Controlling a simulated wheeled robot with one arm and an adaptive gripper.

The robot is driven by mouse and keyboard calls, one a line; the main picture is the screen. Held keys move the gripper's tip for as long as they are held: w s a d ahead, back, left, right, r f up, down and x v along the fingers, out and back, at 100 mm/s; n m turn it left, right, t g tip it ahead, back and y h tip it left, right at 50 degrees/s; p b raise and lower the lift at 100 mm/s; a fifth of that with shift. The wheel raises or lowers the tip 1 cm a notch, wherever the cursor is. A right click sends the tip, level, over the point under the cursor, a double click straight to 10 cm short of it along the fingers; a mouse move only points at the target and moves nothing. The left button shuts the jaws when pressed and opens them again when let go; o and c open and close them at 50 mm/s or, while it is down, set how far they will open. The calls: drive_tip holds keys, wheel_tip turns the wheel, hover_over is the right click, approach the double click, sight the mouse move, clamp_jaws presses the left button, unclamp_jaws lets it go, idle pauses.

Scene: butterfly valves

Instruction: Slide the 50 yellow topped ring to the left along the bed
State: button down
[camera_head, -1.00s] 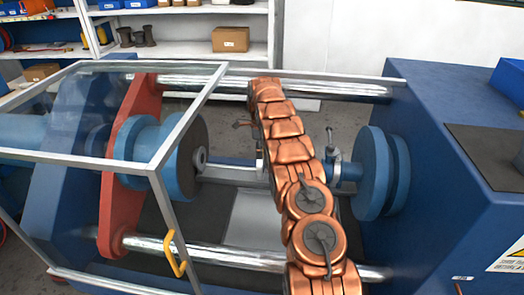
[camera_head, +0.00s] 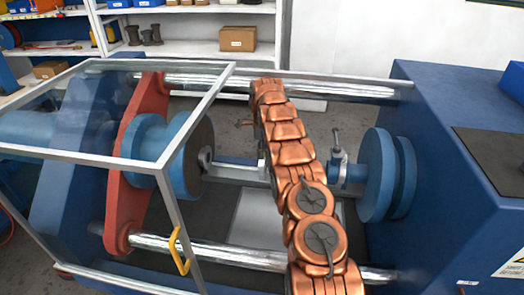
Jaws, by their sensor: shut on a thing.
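My copper-coloured arm reaches from the bottom of the picture across the machine bed and hides the middle of it. My gripper is hidden behind the arm. No ring with a yellow top can be made out. A dark lever (camera_head: 245,123) sticks out left of the arm; what it belongs to is hidden. Right of the arm, a small blue fitting with an upright grey lever (camera_head: 337,142) sits in front of the right blue flange (camera_head: 377,175). A pale bed rail (camera_head: 236,172) runs left from behind the arm to the left blue flange (camera_head: 193,160).
A glass guard with a metal frame (camera_head: 200,107) and yellow handle (camera_head: 179,251) covers the left side. Polished bars (camera_head: 210,249) run along front and back. A red plate (camera_head: 128,200) stands at left, a blue housing (camera_head: 445,150) at right. Shelves (camera_head: 190,47) are behind.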

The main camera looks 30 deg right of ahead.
drive_tip(key=c, duration=0.7)
unclamp_jaws()
drive_tip(key=shift+o, duration=0.2)
drive_tip(key=s+d+b, duration=0.1)
drive_tip(key=s+d, duration=1.1)
drive_tip(key=d, duration=0.3)
drive_tip(key=shift+s, duration=0.3)
